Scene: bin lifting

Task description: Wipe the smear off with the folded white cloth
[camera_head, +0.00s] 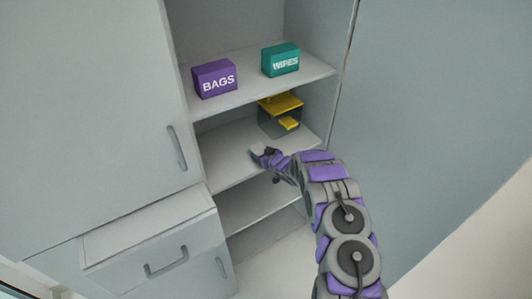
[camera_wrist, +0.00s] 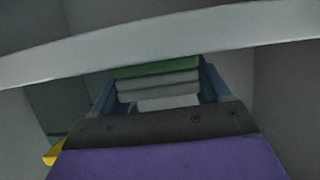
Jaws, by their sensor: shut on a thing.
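My gripper (camera_head: 264,155) is at the front of the middle shelf (camera_head: 228,162) in the head view. In the wrist view its blue fingers (camera_wrist: 162,92) are shut on the folded white cloth (camera_wrist: 158,90), which shows as stacked pale layers between them. A green strip (camera_wrist: 157,69) lies along the far side of these layers; I cannot tell whether it is part of the cloth. A small pale part of the cloth (camera_head: 256,147) shows at the gripper's tip. I cannot make out the smear in either view, nor whether the cloth touches the shelf.
A dark see-through bin with a yellow top (camera_head: 280,115) stands at the back right of the middle shelf. A purple BAGS box (camera_head: 214,79) and a teal WIPES box (camera_head: 281,60) stand on the shelf above. A drawer (camera_head: 155,250) juts out at lower left.

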